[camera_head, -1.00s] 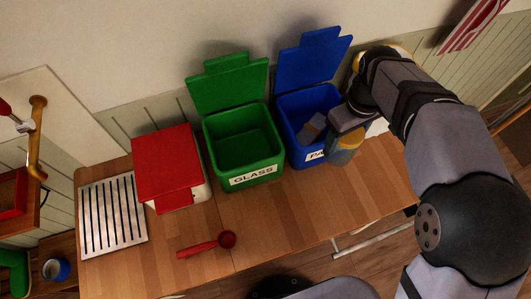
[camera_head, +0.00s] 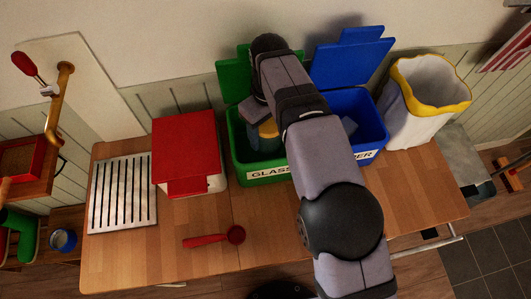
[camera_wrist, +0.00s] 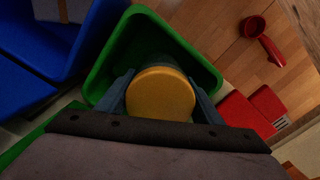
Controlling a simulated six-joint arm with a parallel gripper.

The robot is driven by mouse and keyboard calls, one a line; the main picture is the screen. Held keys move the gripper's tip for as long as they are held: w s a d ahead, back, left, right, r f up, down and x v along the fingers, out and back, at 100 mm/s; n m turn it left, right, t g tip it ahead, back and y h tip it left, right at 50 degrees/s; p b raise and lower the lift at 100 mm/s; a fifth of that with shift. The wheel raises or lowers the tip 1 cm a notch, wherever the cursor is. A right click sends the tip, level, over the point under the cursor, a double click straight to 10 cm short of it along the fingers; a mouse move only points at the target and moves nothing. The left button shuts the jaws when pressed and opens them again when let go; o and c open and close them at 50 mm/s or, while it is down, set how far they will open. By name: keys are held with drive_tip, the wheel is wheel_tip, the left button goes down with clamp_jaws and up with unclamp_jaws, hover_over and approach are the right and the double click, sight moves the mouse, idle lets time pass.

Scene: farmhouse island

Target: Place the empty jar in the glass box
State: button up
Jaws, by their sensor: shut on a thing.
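The jar has a yellow lid (camera_wrist: 160,94) and a grey-blue body that is mostly hidden under the lid. My gripper (camera_head: 262,118) is shut on it, with one finger on each side of the lid in the wrist view. The jar (camera_head: 268,131) is upright or nearly so, over the opening of the green glass box (camera_head: 240,168). I cannot tell how far its lower end is inside. The box has its lid raised at the back and a white GLASS label on its front; my arm covers its right part. The green rim (camera_wrist: 204,72) surrounds the jar in the wrist view.
The blue paper box (camera_head: 368,142), lid raised, stands right of the green box with a grey item inside. A white bin with a yellow rim (camera_head: 425,100) is farther right. A red-lidded box (camera_head: 185,145) is close on the left. A red scoop (camera_head: 215,238) lies in front.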

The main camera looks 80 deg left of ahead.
drive_tip(key=shift+f+p, duration=1.65)
drive_tip(key=shift+f, duration=3.35)
drive_tip(key=shift+f, duration=0.2)
drive_tip(key=o, duration=1.2)
drive_tip(key=shift+r, duration=0.1)
wheel_tip(320, 180, up, 12)
drive_tip(key=b, duration=0.3)
drive_tip(key=shift+r+b, duration=0.1)
drive_tip(key=shift+b, duration=0.25)
